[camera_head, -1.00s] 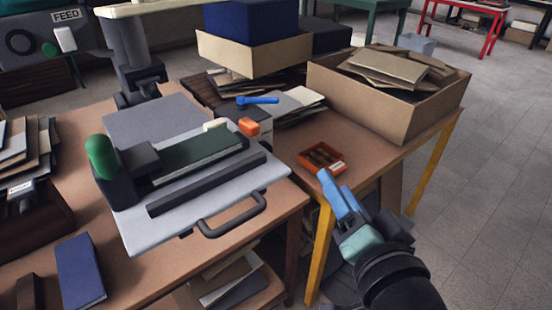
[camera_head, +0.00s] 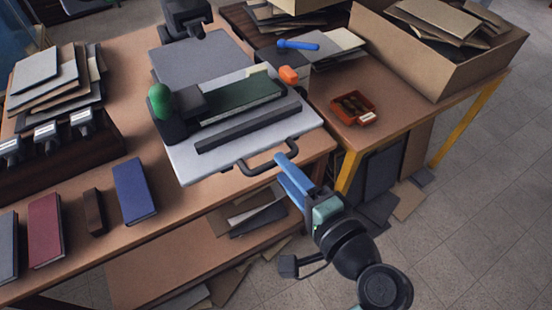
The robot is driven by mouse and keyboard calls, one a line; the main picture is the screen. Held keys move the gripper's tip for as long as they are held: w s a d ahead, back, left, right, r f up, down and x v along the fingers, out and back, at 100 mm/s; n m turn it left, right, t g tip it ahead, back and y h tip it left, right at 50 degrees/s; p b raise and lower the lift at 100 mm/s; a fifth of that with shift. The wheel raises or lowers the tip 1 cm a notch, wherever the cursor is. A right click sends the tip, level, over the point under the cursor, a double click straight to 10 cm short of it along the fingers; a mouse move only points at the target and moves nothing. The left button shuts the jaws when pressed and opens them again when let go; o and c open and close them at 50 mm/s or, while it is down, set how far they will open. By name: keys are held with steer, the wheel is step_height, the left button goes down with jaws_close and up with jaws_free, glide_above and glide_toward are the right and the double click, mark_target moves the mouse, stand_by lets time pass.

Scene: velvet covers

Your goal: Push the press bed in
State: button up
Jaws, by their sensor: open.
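The press bed (camera_head: 222,158) is a pale grey plate with a dark handle (camera_head: 268,158) on its front edge. It is slid out towards me from the darker grey press base (camera_head: 200,58), and a dark bar and a green book-like block (camera_head: 241,97) lie on it. A green knob (camera_head: 160,100) stands at its left. My gripper (camera_head: 284,170) has blue fingers pointing up and left, close to the right part of the handle. The fingers overlap the handle in the picture, and I cannot tell whether they touch it. The gripper is open with nothing visible between its fingers.
A blue book (camera_head: 134,191) and a red book (camera_head: 44,229) lie left on the table (camera_head: 95,258). A small orange tray (camera_head: 352,106) and a large cardboard box (camera_head: 440,62) stand on the right table. Open floor lies right of my arm.

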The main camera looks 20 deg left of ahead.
steer(key=shift+x, duration=2)
steer(key=shift+r, duration=0.1)
jaws_close()
